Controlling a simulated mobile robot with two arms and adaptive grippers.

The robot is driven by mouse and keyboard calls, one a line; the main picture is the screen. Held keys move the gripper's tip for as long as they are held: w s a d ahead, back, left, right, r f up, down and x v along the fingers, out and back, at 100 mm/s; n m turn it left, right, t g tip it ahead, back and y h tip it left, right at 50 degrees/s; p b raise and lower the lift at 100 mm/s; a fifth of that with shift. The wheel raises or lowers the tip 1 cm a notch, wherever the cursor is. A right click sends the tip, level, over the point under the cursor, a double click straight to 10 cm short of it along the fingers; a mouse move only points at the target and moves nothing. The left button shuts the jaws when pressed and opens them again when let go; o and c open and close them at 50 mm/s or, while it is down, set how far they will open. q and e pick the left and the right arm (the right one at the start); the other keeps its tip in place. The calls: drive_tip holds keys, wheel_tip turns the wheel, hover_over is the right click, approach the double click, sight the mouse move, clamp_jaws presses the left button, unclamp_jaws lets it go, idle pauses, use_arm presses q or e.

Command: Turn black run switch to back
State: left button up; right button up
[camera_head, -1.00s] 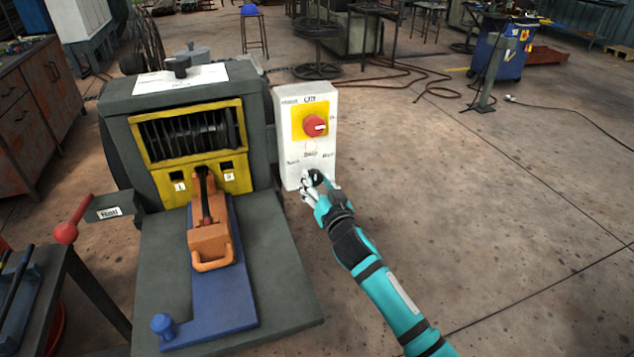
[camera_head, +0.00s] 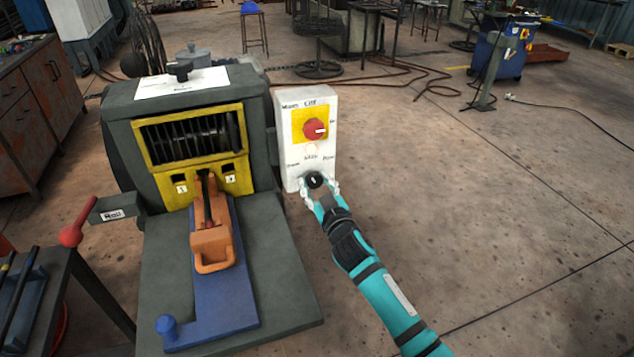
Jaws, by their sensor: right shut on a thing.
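The black run switch (camera_head: 315,180) is a round knob low on the front of the white control box (camera_head: 291,128). Small labels stand above it, too blurred to read surely. My right gripper (camera_head: 317,187) is at the knob, its pale fingers on either side of it, shut on it. The knob's face shows between the fingers with a light mark close to upright. My left gripper is not in view.
A red rotary switch (camera_head: 315,129) on a yellow plate sits higher on the box. The grey capstan machine (camera_head: 255,150) stands left of the box, with an orange handle piece (camera_head: 212,243) on a blue plate (camera_head: 228,300). A red-knobbed lever (camera_head: 72,236) is at left.

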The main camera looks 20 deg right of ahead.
drive_tip(key=shift+n+p, duration=0.35)
drive_tip(key=shift+n, duration=1.55)
drive_tip(key=o, duration=1.2)
drive_tip(key=shift+c, duration=0.2)
drive_tip(key=s, duration=1.2)
drive_tip(key=shift+d, duration=0.2)
